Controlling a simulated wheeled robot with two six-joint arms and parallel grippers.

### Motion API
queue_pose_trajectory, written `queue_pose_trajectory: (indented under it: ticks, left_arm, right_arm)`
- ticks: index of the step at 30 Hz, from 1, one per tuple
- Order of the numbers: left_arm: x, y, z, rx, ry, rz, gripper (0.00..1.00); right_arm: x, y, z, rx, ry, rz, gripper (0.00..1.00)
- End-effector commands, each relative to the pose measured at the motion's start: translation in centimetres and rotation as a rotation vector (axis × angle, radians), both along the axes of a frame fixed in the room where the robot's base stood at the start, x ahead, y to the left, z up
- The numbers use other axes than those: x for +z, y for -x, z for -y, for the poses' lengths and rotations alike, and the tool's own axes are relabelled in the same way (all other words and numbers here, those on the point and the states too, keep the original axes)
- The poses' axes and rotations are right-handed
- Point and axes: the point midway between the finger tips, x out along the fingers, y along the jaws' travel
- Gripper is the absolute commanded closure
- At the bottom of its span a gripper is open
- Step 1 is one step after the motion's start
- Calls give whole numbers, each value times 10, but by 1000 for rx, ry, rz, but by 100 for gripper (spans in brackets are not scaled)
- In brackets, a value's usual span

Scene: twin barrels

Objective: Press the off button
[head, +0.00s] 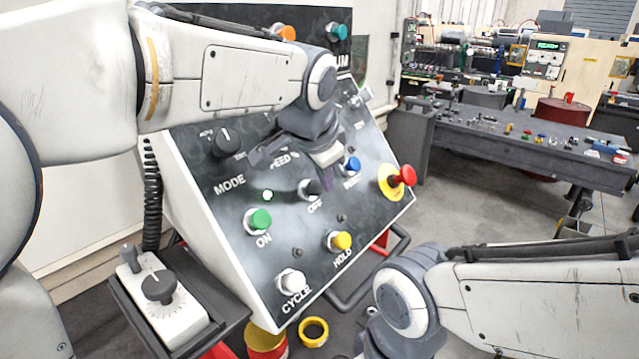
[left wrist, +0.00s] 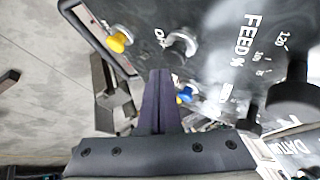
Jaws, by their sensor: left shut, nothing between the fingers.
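The off button (head: 311,188) is a black cap in a pale collar on the sloping dark control panel (head: 240,255), with the label OFF beside it. It also shows in the left wrist view (left wrist: 181,46), just beyond my fingertips. My left gripper (head: 328,158) is above the panel, a little up and right of the off button in the head view. Its fingers are shut and empty, and in the left wrist view (left wrist: 160,76) they appear apart from the button. My right arm comes in at the lower right; its gripper is not in view.
Around the off button are the green ON button (head: 259,221), yellow HOLD button (head: 341,240), blue button (head: 352,163) and red stop knob (head: 404,176). The white CYCLE button (head: 291,282) is lower. A small green lamp (head: 267,195) glows. A workbench (head: 500,135) stands behind.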

Motion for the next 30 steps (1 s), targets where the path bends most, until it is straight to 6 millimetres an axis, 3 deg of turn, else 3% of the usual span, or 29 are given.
queue_pose_trajectory:
  ticks: [30]
  left_arm:
    - [-5,-4,-6,0,0,0,100]
  right_arm:
    - [-3,0,0,0,0,0,20]
